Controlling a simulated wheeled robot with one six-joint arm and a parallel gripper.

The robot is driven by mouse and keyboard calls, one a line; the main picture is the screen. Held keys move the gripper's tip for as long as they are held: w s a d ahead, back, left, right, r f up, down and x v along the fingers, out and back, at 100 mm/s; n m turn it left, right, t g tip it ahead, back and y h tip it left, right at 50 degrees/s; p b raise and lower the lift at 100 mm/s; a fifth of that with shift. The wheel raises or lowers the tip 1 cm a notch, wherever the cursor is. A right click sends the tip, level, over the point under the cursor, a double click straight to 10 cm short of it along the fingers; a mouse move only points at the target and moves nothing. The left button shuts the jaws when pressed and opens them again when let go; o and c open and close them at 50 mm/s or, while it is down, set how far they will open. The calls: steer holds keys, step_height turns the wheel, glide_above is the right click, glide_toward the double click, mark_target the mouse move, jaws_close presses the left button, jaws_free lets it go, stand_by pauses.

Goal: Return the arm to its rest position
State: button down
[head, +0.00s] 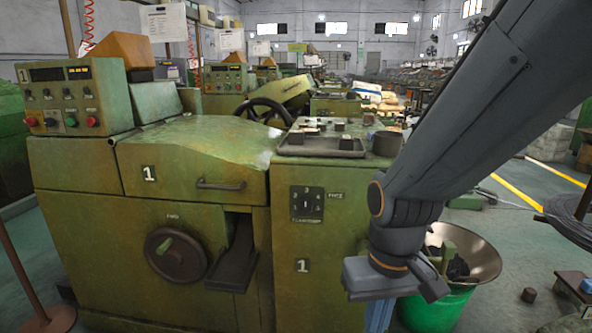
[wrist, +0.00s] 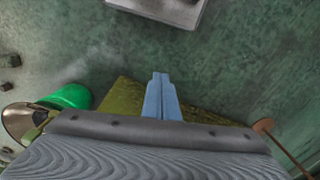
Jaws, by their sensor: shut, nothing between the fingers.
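My gripper (head: 378,318) hangs at the end of my arm in the lower right of the head view, in front of the green machine's right cabinet. Its pale blue fingers point down and are cut by the picture's bottom edge. In the wrist view my gripper (wrist: 160,78) shows its two blue fingers together, with nothing between them. The floor lies beyond the tips. My arm slants from the upper right down to the gripper and hides part of the room behind it.
The green machine (head: 190,160) with its handwheel (head: 176,255) fills the left and middle. A green bucket (head: 437,308) with a wide metal pan (head: 485,262) stands close to my gripper's right; the bucket (wrist: 70,97) also shows in the wrist view. Floor at the right holds small dark blocks.

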steer(key=s+d+r+m+p, duration=0.1)
steer(key=s+d+r+p, duration=0.1)
steer(key=d+r+p, duration=0.4)
steer(key=shift+r+m+p, duration=0.3)
steer(key=shift+r+p, duration=0.45)
steer(key=shift+p, duration=0.5)
